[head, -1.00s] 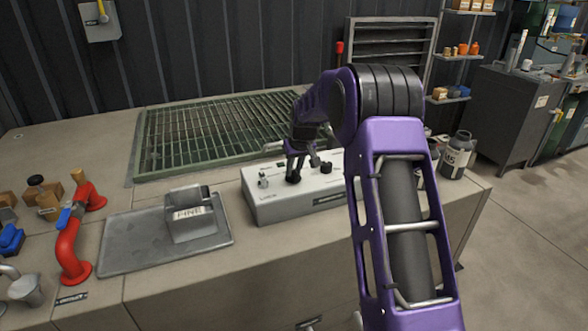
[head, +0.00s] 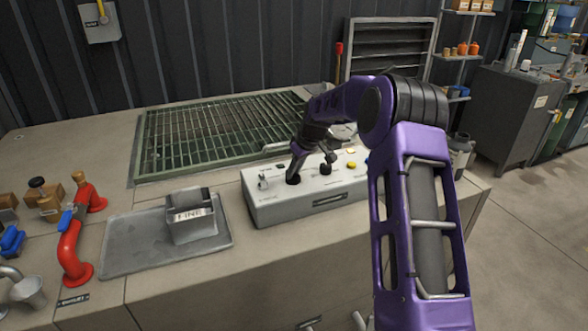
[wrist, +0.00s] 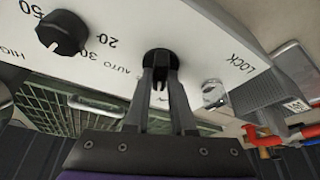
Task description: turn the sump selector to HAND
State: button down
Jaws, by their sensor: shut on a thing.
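The control box (head: 310,208), grey-white, sits at the front of the bench in the head view. My gripper (wrist: 160,82) is shut on a black round knob (wrist: 160,57), its fingers on the knob's sides. The word AUTO is printed beside this knob in the wrist view; I cannot read a HAND label, nor tell where the knob points. In the head view the gripper (head: 296,167) leans over this knob (head: 293,179) near the box's left end. A second black knob (wrist: 63,33) has a numbered scale. A metal key switch (wrist: 214,93) is near the word LOCK.
A grey tray (head: 125,258) with a metal block (head: 192,222) lies left of the box. A red pipe (head: 68,245) with a blue handle stands farther left. A green grating (head: 205,130) lies behind. A yellow button (head: 351,166) is on the box's right part.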

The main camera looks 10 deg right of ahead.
jog(key=n+y+p, duration=0.1)
jog(key=n, duration=0.2)
jog(key=shift+w+d+r+n+g, duration=0.1)
jog(key=shift+n+g, duration=0.2)
jog(key=shift+g, duration=0.1)
jog(key=shift+n+g+y+p, duration=0.4)
jog(key=shift+n+g+p, duration=0.4)
jog(key=shift+n, duration=1)
jog(key=c, duration=0.8)
grip_release()
jog(key=shift+o, duration=0.2)
jog(key=p+v, duration=0.1)
jog(key=v, duration=1.6)
jog(key=shift+r, duration=0.1)
